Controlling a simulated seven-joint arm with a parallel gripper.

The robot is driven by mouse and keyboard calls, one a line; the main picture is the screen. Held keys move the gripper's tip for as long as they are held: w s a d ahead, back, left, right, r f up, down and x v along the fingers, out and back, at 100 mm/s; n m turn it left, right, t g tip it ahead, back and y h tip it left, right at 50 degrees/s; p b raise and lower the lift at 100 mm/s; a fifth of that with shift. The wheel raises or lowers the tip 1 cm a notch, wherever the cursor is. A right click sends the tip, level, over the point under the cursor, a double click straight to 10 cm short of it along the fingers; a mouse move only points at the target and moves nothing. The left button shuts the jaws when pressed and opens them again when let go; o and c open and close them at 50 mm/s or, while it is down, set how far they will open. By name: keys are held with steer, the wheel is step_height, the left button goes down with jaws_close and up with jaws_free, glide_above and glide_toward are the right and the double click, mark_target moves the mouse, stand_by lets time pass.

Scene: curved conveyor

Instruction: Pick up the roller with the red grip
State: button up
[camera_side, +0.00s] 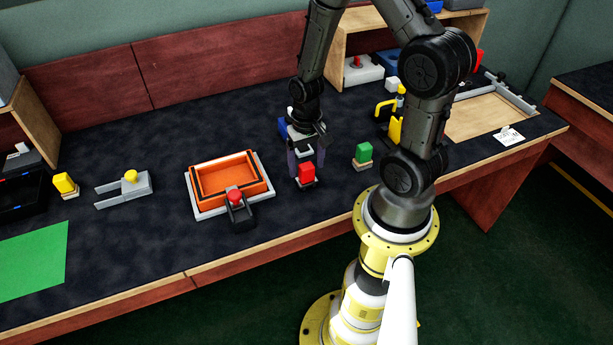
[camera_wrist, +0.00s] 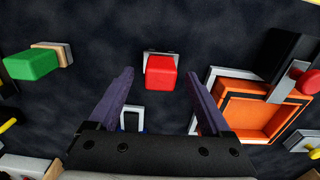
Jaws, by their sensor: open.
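The roller with the red grip (camera_side: 306,173) stands on the dark table, right of the orange tray. In the wrist view its red grip (camera_wrist: 160,73) sits centred between the fingertips, with a pale base partly hidden behind it. My gripper (camera_side: 306,158) is open and points down at the red grip. In the wrist view the two purple fingers of my gripper (camera_wrist: 160,78) lie to either side of the grip, with dark gaps between. I cannot tell how far the fingertips are above it.
A green-gripped block (camera_side: 364,153) stands to the right. An orange tray (camera_side: 262,187) with a red-knobbed dark tool (camera_side: 239,213) in front is to the left. A blue item (camera_side: 282,126) is behind my gripper. Bare table lies in front of the red roller.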

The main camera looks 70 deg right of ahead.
steer(key=shift+f, duration=1.4)
jaws_close()
